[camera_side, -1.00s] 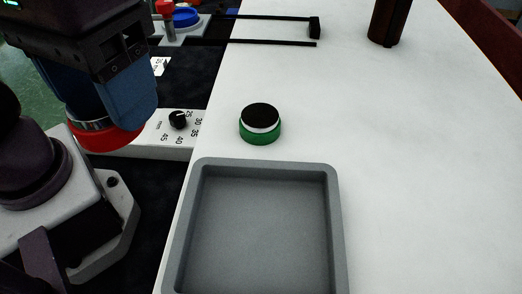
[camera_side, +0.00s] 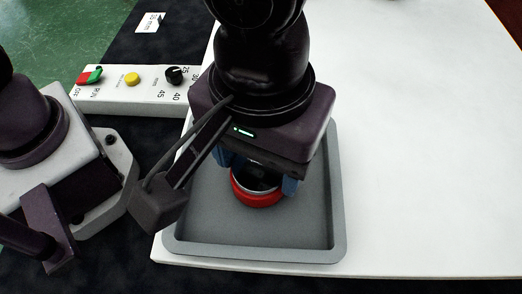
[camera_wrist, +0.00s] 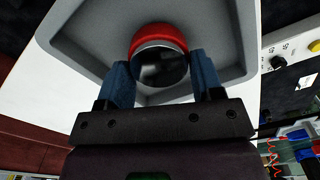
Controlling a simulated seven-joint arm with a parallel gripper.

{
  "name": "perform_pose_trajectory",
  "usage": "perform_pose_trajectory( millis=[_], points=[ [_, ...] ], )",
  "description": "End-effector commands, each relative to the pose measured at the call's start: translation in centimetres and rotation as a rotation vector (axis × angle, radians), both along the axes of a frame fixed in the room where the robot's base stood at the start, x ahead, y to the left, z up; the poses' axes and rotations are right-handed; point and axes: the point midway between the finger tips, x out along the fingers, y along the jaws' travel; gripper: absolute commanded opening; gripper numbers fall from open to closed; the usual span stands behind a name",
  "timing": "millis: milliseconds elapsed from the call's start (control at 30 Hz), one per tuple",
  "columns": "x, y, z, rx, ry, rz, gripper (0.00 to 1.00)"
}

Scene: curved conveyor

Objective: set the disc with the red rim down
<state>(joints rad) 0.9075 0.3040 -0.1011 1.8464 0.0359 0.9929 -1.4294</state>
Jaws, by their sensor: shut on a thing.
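The disc with the red rim (camera_side: 257,197) has a dark top with a pale ring and is over the grey tray (camera_side: 338,200), within its outline. My gripper (camera_side: 258,178) is shut on this disc, with one blue finger at each side. The wrist view also shows the red-rimmed disc (camera_wrist: 160,38) between the fingers of my gripper (camera_wrist: 160,60), with the tray (camera_wrist: 85,45) behind it. I cannot tell whether the disc's underside touches the tray floor. My arm hides the tray's far part.
The tray has raised walls on all sides and stands on the white surface (camera_side: 430,150), which is clear to the right. A control box (camera_side: 125,95) with knobs and a yellow button is at the upper left.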

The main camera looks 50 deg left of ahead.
Motion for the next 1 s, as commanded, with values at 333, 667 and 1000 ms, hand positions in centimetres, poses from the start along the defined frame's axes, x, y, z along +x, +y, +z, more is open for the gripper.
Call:
perform_pose_trajectory(
  millis=[333, 667, 1000],
  points=[
    [0.0, 0.0, -0.6, -0.001, 0.0, 0.0, 0.35],
    [0.0, 0.0, -0.9, 0.0, 0.0, 0.0, 0.86],
    [0.0, 0.0, 0.8, -0.004, -0.003, 0.0, 0.86]
  ],
)
